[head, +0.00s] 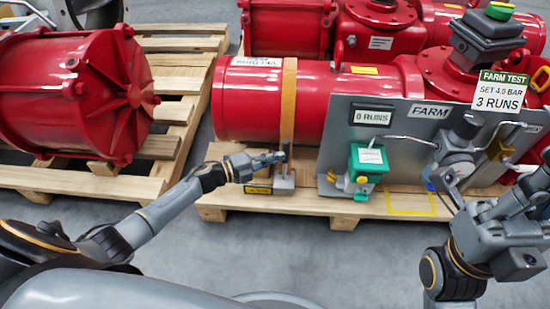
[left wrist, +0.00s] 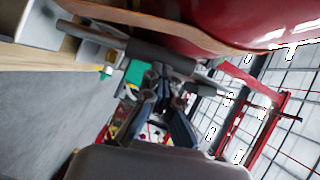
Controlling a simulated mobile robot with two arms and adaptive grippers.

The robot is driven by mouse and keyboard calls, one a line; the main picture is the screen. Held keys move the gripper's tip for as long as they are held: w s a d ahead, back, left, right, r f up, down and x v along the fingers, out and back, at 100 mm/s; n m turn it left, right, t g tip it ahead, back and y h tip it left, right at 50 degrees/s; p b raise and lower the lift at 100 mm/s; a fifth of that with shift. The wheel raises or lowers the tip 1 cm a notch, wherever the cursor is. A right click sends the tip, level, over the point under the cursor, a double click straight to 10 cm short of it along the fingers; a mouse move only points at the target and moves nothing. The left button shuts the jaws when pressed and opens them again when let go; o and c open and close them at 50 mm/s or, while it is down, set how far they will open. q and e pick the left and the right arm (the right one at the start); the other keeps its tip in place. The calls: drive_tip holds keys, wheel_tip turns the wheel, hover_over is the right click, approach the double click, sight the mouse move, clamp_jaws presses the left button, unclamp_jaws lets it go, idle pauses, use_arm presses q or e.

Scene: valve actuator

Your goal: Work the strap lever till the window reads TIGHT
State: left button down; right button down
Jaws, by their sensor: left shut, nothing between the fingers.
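In the head view an orange strap (head: 288,98) runs down over the red cylinder of the actuator (head: 245,100). Its grey ratchet base (head: 284,183) sits at the pallet's edge, with a slim upright lever (head: 287,150) above it. A small dark plate with yellow lettering (head: 258,190), too small to read, is left of the base. My left gripper (head: 277,158) is shut and empty, its tips close beside the lever; contact cannot be told. The left wrist view shows its fingers (left wrist: 166,100) behind a grey bar (left wrist: 135,50). My right gripper (head: 500,210) is at the right, its fingers unclear.
A grey FARM panel (head: 400,145) right of the strap carries a "0 RUNS" display (head: 372,117), a green box (head: 368,165) and handles. A sign (head: 500,92) reads "SET 4.0 BAR 3 RUNS". Another red cylinder (head: 75,95) lies on the left pallet. Grey floor (head: 250,255) in front is clear.

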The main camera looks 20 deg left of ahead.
use_arm(q)
drive_tip(key=shift+w+a, duration=0.2)
drive_tip(key=shift+w, duration=0.35)
drive_tip(key=shift+w+a, duration=0.15)
drive_tip(key=shift+w, duration=0.4)
drive_tip(key=shift+w+r+n, duration=0.1)
drive_tip(key=shift+r+n, duration=0.1)
drive_tip(key=shift+n, duration=0.1)
